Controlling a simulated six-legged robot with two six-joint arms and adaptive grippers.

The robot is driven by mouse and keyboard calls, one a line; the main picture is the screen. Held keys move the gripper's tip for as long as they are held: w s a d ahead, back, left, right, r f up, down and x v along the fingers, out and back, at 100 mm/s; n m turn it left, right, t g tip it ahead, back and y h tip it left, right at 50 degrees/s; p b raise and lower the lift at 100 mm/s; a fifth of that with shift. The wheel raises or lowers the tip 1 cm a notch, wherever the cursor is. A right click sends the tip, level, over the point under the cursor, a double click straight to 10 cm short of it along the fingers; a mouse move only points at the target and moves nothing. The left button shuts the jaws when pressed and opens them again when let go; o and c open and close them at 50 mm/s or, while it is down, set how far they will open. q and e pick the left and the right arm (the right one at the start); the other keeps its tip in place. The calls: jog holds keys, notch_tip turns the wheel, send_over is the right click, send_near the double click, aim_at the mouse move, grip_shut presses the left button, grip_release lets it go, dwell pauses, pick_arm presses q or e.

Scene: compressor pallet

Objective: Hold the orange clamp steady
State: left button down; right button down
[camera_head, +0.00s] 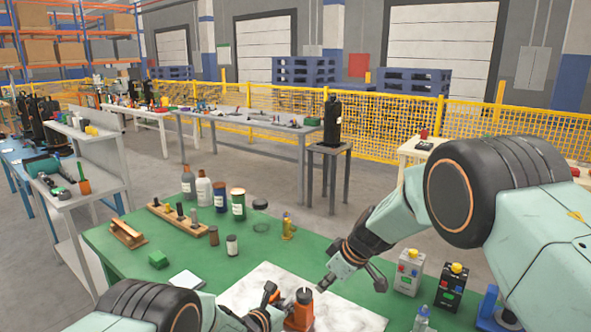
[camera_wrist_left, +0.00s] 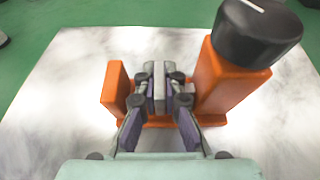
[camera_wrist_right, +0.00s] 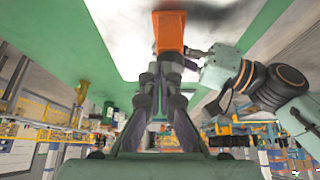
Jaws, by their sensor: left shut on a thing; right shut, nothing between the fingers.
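The orange clamp (camera_head: 299,316) stands on a white marbled sheet at the front of the green table. In the left wrist view it has a short left upright (camera_wrist_left: 115,88) and a taller right upright (camera_wrist_left: 222,82) topped by a black knob (camera_wrist_left: 258,30). My left gripper (camera_wrist_left: 160,85) is between the uprights, shut on the clamp; its fingers hide the exact contact. My right gripper (camera_head: 322,287) is shut and empty, just above and right of the clamp. In the right wrist view its closed fingertips (camera_wrist_right: 163,72) point toward the orange clamp (camera_wrist_right: 169,30).
The marbled sheet (camera_head: 255,284) has bare room around the clamp. A yellow-topped grey box (camera_head: 409,270) and black box (camera_head: 451,287) stand right, near my right arm.

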aim_at(310, 304)
notch_tip(310, 304, up, 3)
jog(key=shift+r, duration=0.15)
dwell(0.3)
jog(key=shift+s+a+f, duration=0.35)
jog(key=shift+s+f, duration=0.05)
jog(key=shift+f, duration=0.6)
jog(key=shift+s+a+f, duration=0.3)
jog(key=shift+s+f, duration=0.05)
jog(key=shift+f, duration=0.7)
jog(key=shift+s+a+f, duration=0.35)
jog(key=shift+s+f, duration=0.05)
jog(key=shift+f, duration=0.6)
jog(key=shift+w+a, duration=0.2)
jog(key=shift+w, duration=0.05)
jog(key=shift+w+d, duration=0.15)
jog(key=shift+d, duration=0.05)
jog(key=shift+w+d, duration=0.25)
jog(key=shift+w+d+r, duration=0.1)
jog(key=shift+w+d, duration=0.05)
jog(key=shift+w, duration=0.1)
